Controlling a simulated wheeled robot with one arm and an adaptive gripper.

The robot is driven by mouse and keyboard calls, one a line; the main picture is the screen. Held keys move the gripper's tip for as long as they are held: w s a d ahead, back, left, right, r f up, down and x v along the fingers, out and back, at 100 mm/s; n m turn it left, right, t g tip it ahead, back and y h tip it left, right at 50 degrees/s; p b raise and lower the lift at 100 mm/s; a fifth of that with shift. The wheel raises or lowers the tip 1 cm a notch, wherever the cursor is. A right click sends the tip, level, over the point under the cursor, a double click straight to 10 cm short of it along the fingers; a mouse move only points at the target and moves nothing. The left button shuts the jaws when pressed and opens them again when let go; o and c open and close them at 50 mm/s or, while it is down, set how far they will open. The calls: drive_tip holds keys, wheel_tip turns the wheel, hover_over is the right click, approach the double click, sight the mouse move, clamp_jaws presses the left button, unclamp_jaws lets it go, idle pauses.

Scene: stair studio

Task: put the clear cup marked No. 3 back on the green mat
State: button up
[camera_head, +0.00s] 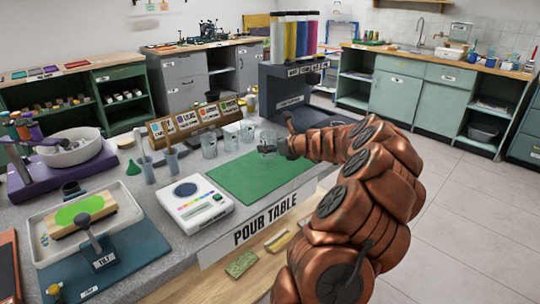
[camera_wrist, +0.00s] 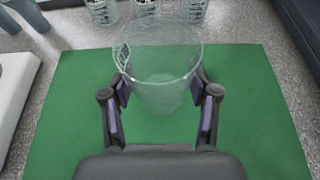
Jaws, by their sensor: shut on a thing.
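The green mat (camera_head: 240,177) lies on the grey pour table, with nothing else seen lying on it. It also fills most of the wrist view (camera_wrist: 255,130). A clear cup (camera_head: 268,138) is between the fingers of my gripper (camera_head: 280,146), over the mat's far part. In the wrist view the clear cup (camera_wrist: 158,62) is upright, with dark marking on its left side; the number is not readable. The fingers of my gripper (camera_wrist: 160,98) press on both sides of it. I cannot tell whether its base touches the mat.
Several clear marked cups (camera_head: 230,136) stand in a row behind the mat, below a labelled rack (camera_head: 195,120). A white scale (camera_head: 192,203) stands left of the mat. A dark dispenser with coloured tubes (camera_head: 290,80) stands behind. The mat's near part is clear.

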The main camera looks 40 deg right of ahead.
sight(275, 154)
drive_tip(key=shift+f, duration=1.8)
drive_tip(key=o, duration=1.2)
drive_tip(key=shift+f, duration=0.1)
drive_tip(key=shift+c, duration=0.2)
drive_tip(key=shift+s+r, duration=0.25)
drive_tip(key=v, duration=1.1)
drive_tip(key=shift+s, duration=0.25)
drive_tip(key=shift+a+r, duration=0.1)
